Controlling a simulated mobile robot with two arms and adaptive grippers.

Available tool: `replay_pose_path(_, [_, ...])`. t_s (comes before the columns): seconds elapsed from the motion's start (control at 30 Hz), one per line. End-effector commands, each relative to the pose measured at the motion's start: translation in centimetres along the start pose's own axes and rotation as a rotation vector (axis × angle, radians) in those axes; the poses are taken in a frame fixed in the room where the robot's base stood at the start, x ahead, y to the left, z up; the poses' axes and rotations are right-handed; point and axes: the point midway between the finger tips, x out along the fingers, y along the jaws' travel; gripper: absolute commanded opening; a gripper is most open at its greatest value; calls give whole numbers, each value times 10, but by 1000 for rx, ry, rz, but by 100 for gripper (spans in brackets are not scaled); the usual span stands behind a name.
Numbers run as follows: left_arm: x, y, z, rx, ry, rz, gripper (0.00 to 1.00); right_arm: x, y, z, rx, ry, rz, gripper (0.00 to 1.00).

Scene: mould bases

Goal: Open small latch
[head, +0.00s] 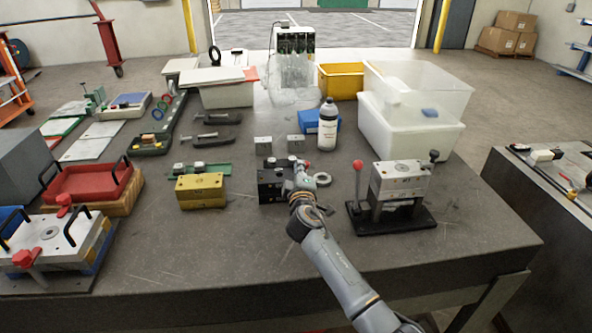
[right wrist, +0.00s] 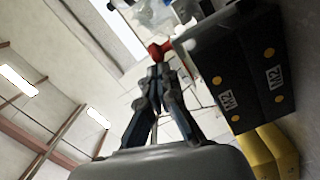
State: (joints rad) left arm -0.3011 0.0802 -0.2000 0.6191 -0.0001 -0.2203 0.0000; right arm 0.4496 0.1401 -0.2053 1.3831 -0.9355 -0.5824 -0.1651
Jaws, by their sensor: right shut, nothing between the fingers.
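The black mould base (head: 272,187) stands near the middle of the table; in the right wrist view it is a black block (right wrist: 235,65) with yellow dots and "M2" labels. A small red knob (right wrist: 157,50), which may be the latch's end, shows at my fingertips in the right wrist view. My right gripper (head: 299,175) is at the right side of the black base. Its fingers (right wrist: 157,72) are shut and empty, with the tips close to the red knob; I cannot tell if they touch. The rest of the latch is hidden. My left gripper is not in view.
A yellow mould base (head: 202,192) stands left of the black one. A metal mould on a black stand (head: 392,218) with a red-knobbed lever is to the right. A white bottle (head: 327,128) and small grey blocks stand behind. The table's front middle is clear.

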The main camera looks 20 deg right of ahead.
Motion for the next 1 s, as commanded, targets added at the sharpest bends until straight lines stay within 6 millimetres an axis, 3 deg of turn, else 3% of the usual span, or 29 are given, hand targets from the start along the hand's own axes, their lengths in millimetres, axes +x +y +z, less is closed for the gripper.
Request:
replay_pose_path(0.7, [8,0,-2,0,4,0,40,4,11,42,399,-2,-37,0])
replay_pose_path(1.0, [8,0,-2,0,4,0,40,4,11,49,471,-2,-44,0])
